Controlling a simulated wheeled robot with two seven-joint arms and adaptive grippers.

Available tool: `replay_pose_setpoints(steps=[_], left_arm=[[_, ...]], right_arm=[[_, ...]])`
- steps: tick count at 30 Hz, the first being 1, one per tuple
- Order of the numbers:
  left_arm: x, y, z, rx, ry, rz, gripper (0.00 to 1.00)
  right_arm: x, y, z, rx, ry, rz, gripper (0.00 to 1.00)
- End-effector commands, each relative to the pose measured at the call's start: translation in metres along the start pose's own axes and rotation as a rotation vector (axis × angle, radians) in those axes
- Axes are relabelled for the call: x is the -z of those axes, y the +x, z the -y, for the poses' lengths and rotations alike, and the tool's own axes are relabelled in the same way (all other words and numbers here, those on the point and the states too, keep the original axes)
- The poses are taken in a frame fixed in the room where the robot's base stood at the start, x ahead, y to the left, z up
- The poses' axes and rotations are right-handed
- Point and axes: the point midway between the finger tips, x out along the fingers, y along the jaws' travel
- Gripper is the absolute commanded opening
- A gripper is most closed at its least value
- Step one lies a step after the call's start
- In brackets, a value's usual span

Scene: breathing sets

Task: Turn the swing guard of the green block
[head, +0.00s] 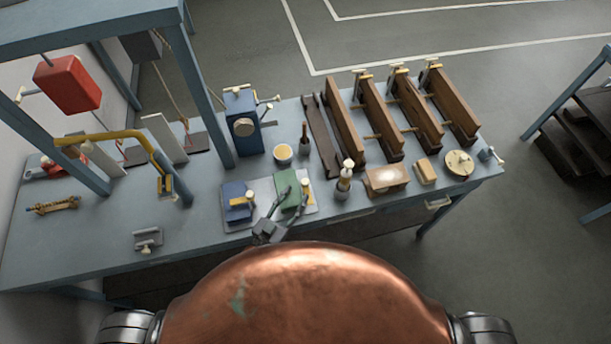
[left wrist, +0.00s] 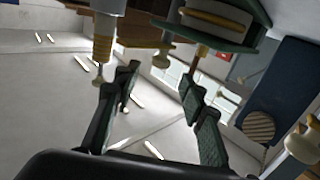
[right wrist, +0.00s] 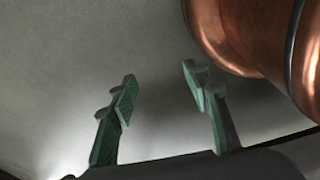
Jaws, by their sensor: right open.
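The green block (head: 289,188) sits on a light plate on the bench, beside a blue block. In the left wrist view the green block (left wrist: 235,38) is at the top, past the fingertips. A pale knob on a stem (left wrist: 164,50) shows just beyond the open left gripper (left wrist: 160,80); I see nothing clearly held. My right gripper (right wrist: 155,80) is open and empty over bare floor, near my copper body.
The blue block (head: 236,203) stands close at left. A white-topped bottle (head: 344,180) and a wooden box (head: 386,180) stand at right. A round tub (head: 283,153) and wooden rails (head: 345,120) are behind.

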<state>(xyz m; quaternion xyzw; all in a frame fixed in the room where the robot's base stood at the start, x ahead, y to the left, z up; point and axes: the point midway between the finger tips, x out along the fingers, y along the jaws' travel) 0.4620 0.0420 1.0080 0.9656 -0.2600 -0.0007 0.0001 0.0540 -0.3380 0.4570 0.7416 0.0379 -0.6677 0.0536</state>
Motion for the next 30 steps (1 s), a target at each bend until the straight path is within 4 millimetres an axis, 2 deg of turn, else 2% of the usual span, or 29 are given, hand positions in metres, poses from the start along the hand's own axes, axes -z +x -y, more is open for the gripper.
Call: replay_pose_setpoints(steps=[8,15,25,30], left_arm=[[0.003,0.043,0.001,0.002,0.0,-0.003,0.38],[0.001,0.068,0.001,0.003,0.0,-0.001,0.38],[0.0,0.072,0.001,0.003,0.0,0.0,0.38],[0.0,0.072,0.001,0.003,0.0,0.0,0.27]], right_arm=[[-0.015,-0.008,0.0,0.0,0.003,0.019,0.44],[-0.011,-0.011,-0.004,-0.004,0.001,0.015,0.44],[-0.005,-0.011,-0.005,-0.005,-0.001,0.007,0.44],[-0.005,-0.011,-0.004,-0.004,0.0,0.007,0.44]])
